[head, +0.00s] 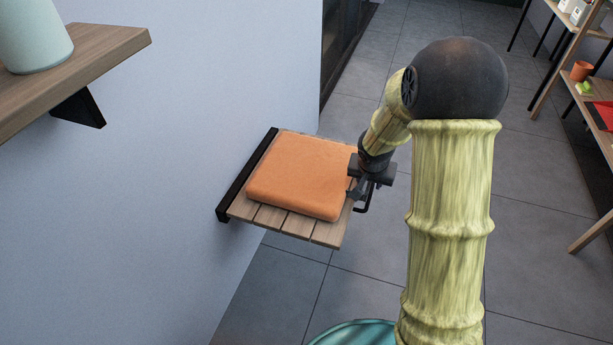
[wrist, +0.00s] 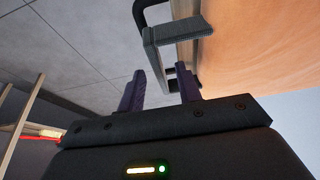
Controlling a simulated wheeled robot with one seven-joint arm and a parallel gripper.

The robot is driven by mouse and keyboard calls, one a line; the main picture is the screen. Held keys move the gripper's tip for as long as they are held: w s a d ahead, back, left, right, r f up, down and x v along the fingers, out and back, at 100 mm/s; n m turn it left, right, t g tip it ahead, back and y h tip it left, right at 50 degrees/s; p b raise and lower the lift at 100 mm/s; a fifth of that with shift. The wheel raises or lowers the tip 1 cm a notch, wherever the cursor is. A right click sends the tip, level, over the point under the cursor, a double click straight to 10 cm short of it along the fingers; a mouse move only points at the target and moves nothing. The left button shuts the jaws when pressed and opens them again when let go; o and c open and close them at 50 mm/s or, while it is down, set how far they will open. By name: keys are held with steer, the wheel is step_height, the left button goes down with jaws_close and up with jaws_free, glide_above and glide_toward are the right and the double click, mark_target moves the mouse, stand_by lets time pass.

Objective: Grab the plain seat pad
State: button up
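The plain orange seat pad (head: 298,176) lies flat on a small wooden slatted seat (head: 270,216) fixed to the wall. My gripper (head: 364,186) is at the pad's right edge in the head view, close beside it. Its fingers are partly hidden there. In the wrist view my gripper (wrist: 160,72) has its two dark purple fingers apart, with a visible gap between them. An orange surface, which looks like the pad (wrist: 255,50), fills the upper right, outside the gap. I cannot tell whether a finger touches it.
A grey bracket-like piece with a dark loop (wrist: 178,36) is just ahead of the fingers. A wall shelf (head: 95,65) with a pale vase (head: 33,35) is at upper left. A wooden rack (head: 590,85) stands at right. Tiled floor (head: 540,190) between is clear.

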steer(key=shift+x, duration=0.8)
steer(key=shift+r, duration=0.1)
jaws_close()
